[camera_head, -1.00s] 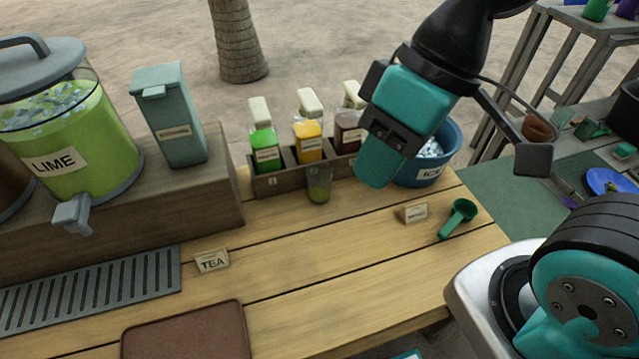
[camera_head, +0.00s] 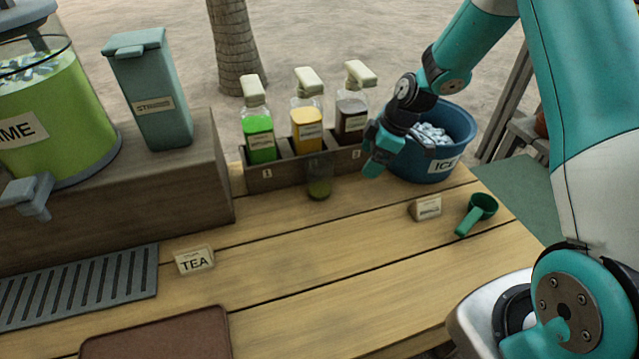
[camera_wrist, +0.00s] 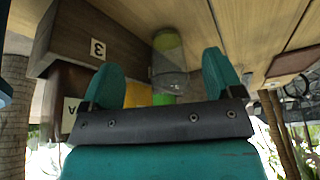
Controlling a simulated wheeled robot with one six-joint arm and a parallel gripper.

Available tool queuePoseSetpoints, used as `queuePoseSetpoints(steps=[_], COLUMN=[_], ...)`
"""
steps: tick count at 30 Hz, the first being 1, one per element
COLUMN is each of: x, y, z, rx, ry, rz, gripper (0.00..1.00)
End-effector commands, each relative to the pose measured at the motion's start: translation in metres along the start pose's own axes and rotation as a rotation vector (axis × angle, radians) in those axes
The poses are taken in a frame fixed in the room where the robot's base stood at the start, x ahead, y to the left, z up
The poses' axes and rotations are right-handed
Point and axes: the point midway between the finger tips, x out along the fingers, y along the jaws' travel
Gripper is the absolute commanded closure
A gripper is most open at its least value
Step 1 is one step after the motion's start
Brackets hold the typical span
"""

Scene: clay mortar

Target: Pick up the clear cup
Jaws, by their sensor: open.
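The clear cup (camera_head: 319,186) stands upright on the wooden table, in front of the bottle rack, with something green in its lower part. In the wrist view the cup (camera_wrist: 169,62) appears upside down, between and beyond the two teal fingers. My gripper (camera_head: 376,158) is to the right of the cup in the head view, apart from it, beside the ice bucket. In the wrist view my gripper (camera_wrist: 165,80) is open with nothing in it.
A rack (camera_head: 265,178) with three pump bottles stands just behind the cup. The blue ice bucket (camera_head: 400,165) is at right. A small label block (camera_head: 426,207) and green scoop (camera_head: 477,213) lie front right. The table between cup and TEA sign (camera_head: 195,260) is clear.

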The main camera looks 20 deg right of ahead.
Motion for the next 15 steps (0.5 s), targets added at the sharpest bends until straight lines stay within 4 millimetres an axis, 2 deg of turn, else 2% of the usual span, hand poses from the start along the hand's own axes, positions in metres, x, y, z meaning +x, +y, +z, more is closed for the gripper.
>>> queuePoseSetpoints(steps=[1,6,15], x=[0.001,0.013,0.024], y=[-0.001,-0.002,-0.002], z=[-0.011,-0.041,-0.066], rx=[-0.006,-0.004,-0.002], ry=[0.000,0.000,0.000], rz=[-0.003,-0.003,-0.003], gripper=[0.14,0.14,0.14])
